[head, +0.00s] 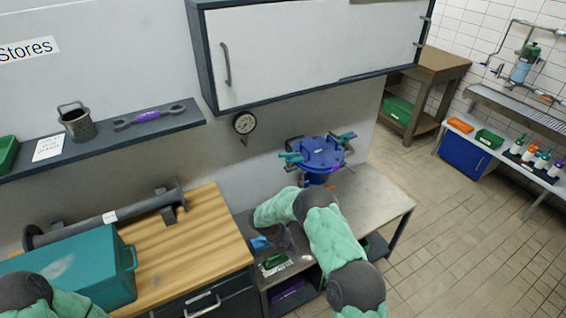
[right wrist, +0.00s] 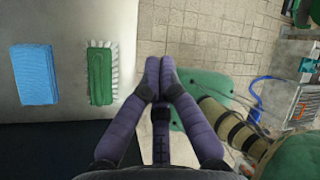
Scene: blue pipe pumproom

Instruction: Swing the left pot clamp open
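A blue lidded pot (head: 319,175) stands on the steel bench against the wall in the head view. The left pot clamp (head: 291,157) is teal and sits at the lid's left edge; whether it is latched is too small to tell. My left gripper is out of view. The pot is not seen in the right wrist view.
A blue sponge (right wrist: 36,75) and a green brush (right wrist: 101,73) lie on the bench beside my right gripper. A wooden worktop with a teal box (head: 80,270) is to the left. A wall cabinet (head: 310,50) hangs above, with a gauge (head: 244,123) below it.

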